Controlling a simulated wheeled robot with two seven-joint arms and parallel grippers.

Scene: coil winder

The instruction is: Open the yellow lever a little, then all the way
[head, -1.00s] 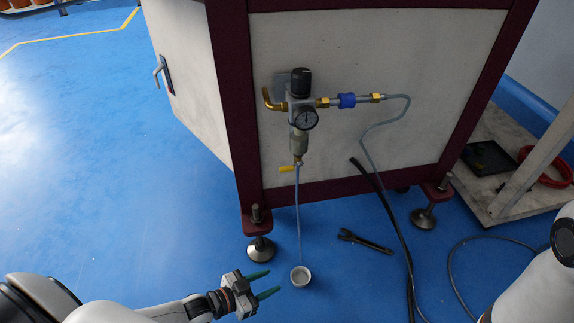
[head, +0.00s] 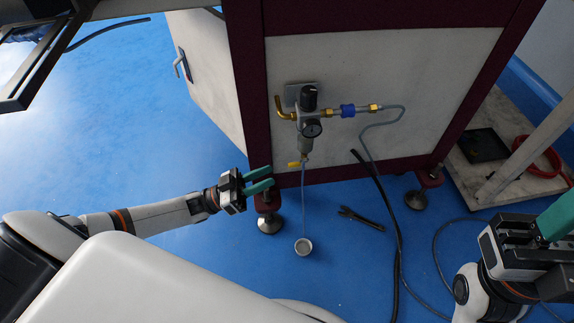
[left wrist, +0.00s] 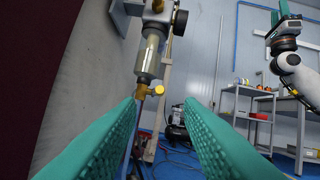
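The yellow lever (head: 294,164) sits at the bottom of the filter regulator (head: 306,130) on the machine's side panel. It points left in the head view. In the left wrist view the lever (left wrist: 157,90) shows end-on as a round yellow knob beside a brass fitting, ahead between the fingers. My left gripper (head: 271,179) is open and empty, left of and slightly below the lever, apart from it. Its green fingers (left wrist: 165,120) frame the valve in the wrist view. My right gripper (head: 553,222) is at the right edge, far from the lever; its opening is partly hidden.
A thin drain tube hangs from the valve to a small white cup (head: 303,247) on the blue floor. The machine's dark red frame post (head: 250,90) and foot (head: 268,222) stand near my left gripper.

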